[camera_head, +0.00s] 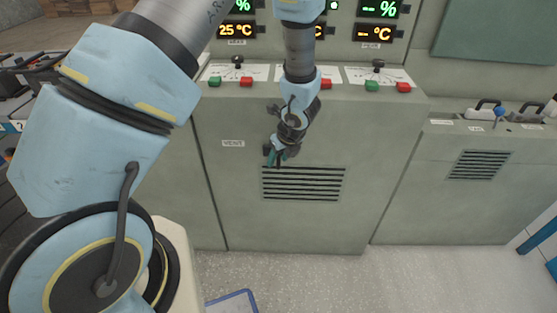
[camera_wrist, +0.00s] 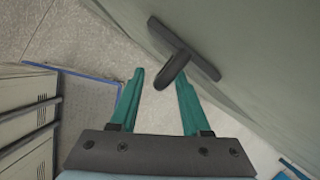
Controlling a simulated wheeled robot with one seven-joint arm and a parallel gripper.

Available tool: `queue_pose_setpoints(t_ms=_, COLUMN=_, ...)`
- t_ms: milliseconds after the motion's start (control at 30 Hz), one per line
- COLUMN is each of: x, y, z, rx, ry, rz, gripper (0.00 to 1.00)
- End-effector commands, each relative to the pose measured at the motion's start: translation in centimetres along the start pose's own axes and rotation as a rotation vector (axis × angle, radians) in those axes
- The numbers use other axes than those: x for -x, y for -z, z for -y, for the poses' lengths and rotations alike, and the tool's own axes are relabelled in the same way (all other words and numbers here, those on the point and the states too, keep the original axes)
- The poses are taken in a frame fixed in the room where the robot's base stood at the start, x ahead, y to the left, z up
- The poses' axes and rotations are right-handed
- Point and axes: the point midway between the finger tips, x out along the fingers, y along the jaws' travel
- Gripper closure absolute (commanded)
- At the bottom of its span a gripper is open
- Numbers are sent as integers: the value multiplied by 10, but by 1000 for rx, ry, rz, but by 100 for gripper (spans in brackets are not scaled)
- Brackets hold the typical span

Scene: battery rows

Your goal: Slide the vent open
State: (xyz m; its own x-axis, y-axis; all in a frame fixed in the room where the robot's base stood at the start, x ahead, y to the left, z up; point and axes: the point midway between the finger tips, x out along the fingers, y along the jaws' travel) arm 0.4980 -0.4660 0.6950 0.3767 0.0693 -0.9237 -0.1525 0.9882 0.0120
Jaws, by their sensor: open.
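The slatted vent (camera_head: 303,184) is on the front of the grey-green cabinet, below and right of a small VENT label (camera_head: 233,143). Its slats show as dark, roughly horizontal bars. My gripper (camera_head: 276,157) is at the cabinet front, just above the vent's upper left corner. In the wrist view, my gripper (camera_wrist: 160,80) is open, with two teal fingers. A dark handle (camera_wrist: 174,70) on a flat dark base sticks out from the panel. Its rounded end lies between the fingertips, closer to the right finger. In the head view my gripper hides the handle.
Above is a sloped console with knobs, a red button (camera_head: 246,82) and a green button (camera_head: 215,81), under lit displays. A second vent (camera_head: 478,165) is on the right cabinet. A blue-edged floor marking (camera_head: 232,302) lies below. The floor before the cabinet looks clear.

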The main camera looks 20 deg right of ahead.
Motion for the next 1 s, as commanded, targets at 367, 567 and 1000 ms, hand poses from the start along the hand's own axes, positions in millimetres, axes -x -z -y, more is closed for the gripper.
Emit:
queue_pose_setpoints(t_ms=367, x=-3, y=0, z=0, rx=0, ry=0, rz=0, gripper=57)
queue_pose_setpoints(t_ms=567, x=-3, y=0, z=0, rx=0, ry=0, rz=0, gripper=80)
queue_pose_setpoints(t_ms=1000, x=-3, y=0, z=-1, rx=0, ry=-1, rz=0, gripper=100)
